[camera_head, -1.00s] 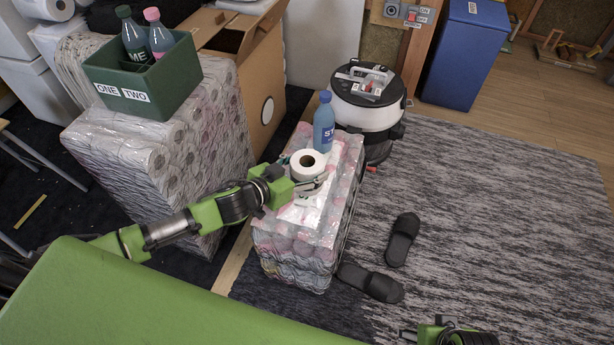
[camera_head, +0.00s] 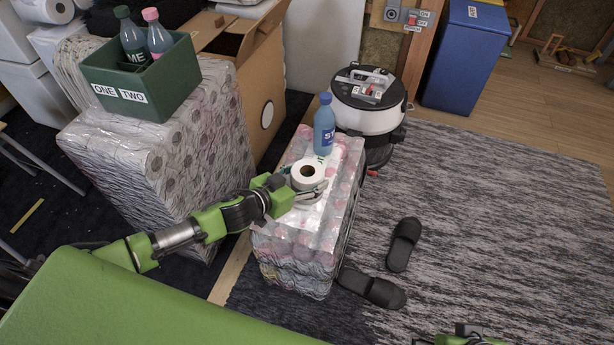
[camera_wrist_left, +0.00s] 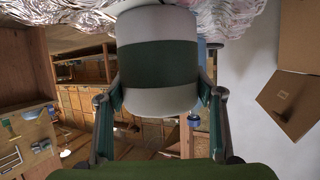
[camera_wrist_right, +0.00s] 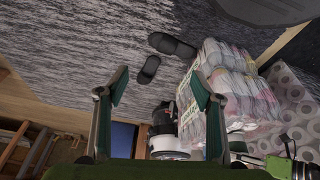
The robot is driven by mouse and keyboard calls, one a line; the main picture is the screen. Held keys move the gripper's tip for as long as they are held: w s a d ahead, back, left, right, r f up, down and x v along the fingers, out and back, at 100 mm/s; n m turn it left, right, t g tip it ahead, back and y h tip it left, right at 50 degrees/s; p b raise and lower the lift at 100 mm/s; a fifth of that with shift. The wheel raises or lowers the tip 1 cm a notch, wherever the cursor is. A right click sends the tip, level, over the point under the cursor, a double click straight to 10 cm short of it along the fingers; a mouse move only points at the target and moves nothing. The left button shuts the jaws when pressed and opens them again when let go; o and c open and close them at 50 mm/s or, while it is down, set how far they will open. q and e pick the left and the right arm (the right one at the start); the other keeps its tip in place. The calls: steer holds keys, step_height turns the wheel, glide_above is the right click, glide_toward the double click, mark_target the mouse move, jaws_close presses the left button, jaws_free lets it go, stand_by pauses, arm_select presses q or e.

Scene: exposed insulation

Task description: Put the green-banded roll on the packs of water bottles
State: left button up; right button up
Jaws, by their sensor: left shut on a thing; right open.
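The green-banded roll (camera_head: 302,183) is a white roll seen from above in the head view. Its wide dark green band shows in the left wrist view (camera_wrist_left: 158,62). My left gripper (camera_wrist_left: 160,100) is shut on the roll, with one finger on each side. The packs of water bottles (camera_head: 288,262), clear-wrapped with pink caps, are directly under the roll. The roll's lower end is at or just above the wrapped top; I cannot tell whether they touch. My right gripper (camera_wrist_right: 155,90) is open and empty, away from the packs, which show beyond it.
A blue bottle (camera_head: 324,125) stands on the packs behind the roll. A wrapped stack of rolls (camera_head: 165,165) bearing a green crate (camera_head: 170,95) is on the left. A vacuum cleaner (camera_head: 370,105) stands behind the packs. Black slippers (camera_head: 403,245) lie on the rug to the right.

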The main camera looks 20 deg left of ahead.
arm_select(q)
steer(key=o, duration=1.1)
steer(key=shift+f, duration=0.1)
